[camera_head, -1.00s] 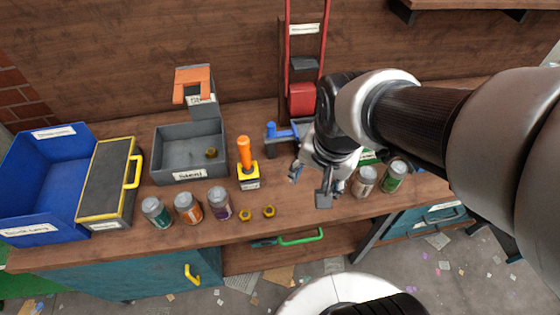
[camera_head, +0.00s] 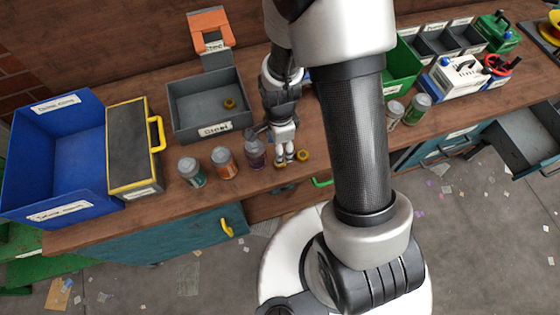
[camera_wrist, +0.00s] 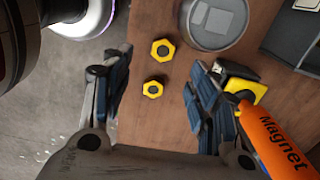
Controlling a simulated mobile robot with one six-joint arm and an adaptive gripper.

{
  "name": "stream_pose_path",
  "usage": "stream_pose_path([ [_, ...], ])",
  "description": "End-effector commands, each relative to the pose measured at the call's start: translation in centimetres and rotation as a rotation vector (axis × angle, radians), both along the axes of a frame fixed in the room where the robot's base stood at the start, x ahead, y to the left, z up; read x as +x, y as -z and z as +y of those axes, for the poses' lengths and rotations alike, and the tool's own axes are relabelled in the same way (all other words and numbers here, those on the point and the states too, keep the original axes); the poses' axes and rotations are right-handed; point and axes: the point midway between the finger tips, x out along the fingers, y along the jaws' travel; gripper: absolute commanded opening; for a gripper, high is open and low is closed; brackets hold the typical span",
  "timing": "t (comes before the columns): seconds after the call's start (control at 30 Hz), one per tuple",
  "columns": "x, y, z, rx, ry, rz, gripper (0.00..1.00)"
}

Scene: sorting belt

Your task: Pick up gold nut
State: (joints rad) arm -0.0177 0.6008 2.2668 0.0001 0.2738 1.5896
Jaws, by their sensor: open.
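Two gold hex nuts lie on the wooden bench. In the wrist view one nut (camera_wrist: 162,49) is near the fingertips and the other nut (camera_wrist: 153,88) lies closer to the palm; both appear between the open fingers of my gripper (camera_wrist: 157,62). In the head view my gripper (camera_head: 285,157) points down at the bench front, beside the purple-labelled can. One nut (camera_head: 303,155) shows just right of the fingers; the other is mostly hidden by them. Another gold nut (camera_head: 230,103) lies inside the grey bin labelled Steel (camera_head: 183,133).
An orange-handled magnet tool (camera_wrist: 272,138) stands close beside the right finger in the wrist view. A can (camera_wrist: 214,22) is near the fingertips. Several cans (camera_head: 192,173), a black-and-yellow case (camera_head: 133,150) and a blue bin (camera_head: 60,215) stand to the left.

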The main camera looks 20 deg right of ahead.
Motion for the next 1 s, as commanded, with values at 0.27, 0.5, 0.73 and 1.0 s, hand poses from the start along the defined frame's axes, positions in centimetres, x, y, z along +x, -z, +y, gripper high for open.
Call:
stream_pose_path([
  [0.27, 0.0, 4.6, 0.0, 0.0, -0.001, 0.002, 0.54],
  [0.5, 0.2, 5.8, -0.2, 0.0, 0.0, 0.0, 0.54],
  [0.73, 0.5, 9.3, -0.6, 0.0, 0.0, 0.003, 0.54],
  [1.0, 0.6, 10.0, -0.5, 0.0, -0.001, 0.0, 0.54],
])
